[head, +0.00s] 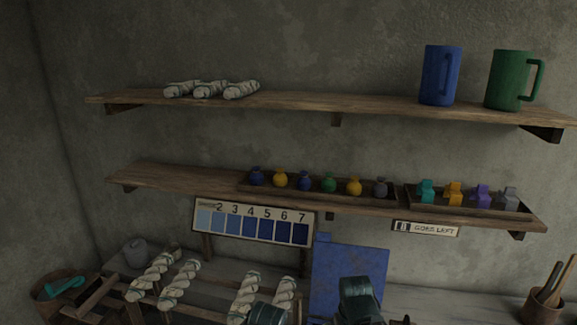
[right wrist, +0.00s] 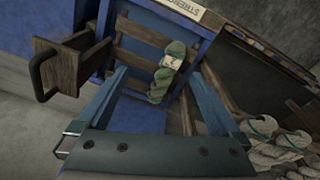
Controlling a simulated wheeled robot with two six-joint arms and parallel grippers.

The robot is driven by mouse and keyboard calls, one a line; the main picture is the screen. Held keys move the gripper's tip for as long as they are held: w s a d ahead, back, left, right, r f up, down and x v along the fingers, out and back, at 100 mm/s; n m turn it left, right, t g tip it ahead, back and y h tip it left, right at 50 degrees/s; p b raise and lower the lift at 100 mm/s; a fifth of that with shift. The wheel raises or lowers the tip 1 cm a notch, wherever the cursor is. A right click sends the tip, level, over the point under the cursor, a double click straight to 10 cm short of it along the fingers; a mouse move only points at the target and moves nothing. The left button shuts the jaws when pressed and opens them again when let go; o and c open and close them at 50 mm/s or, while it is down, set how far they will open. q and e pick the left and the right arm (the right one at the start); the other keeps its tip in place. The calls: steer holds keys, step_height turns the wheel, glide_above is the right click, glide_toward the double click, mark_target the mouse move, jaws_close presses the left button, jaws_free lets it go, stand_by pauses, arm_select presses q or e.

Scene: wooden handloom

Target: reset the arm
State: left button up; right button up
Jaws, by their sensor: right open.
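My right gripper (right wrist: 160,76) shows in the right wrist view, with its two blue fingers spread apart and nothing held between them. Beyond the fingers, a green twisted skein (right wrist: 162,82) with a pale label lies against wooden slats in a blue-framed unit (right wrist: 132,112). It appears apart from the fingers. In the head view, dark teal parts of my arms show at the bottom edge, but neither set of fingertips can be made out. My left gripper is not seen.
Wooden shelves hold pale skeins (head: 211,89), a blue mug (head: 440,75), a green mug (head: 511,80) and small coloured pots (head: 329,183). A numbered blue chart (head: 253,222) hangs below. More skeins (head: 165,275) lie on a rack. A handled wooden drawer (right wrist: 72,62) sticks out left of my right gripper.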

steer(key=s+a+f+n+g+b, duration=0.1)
steer(key=s+a+f+n, duration=0.1)
steer(key=s+a, duration=0.7)
steer(key=shift+s+a+n+h, duration=0.3)
steer(key=shift+a+n+h, duration=0.1)
steer(key=shift+a, duration=0.25)
steer(key=shift+d, duration=0.15)
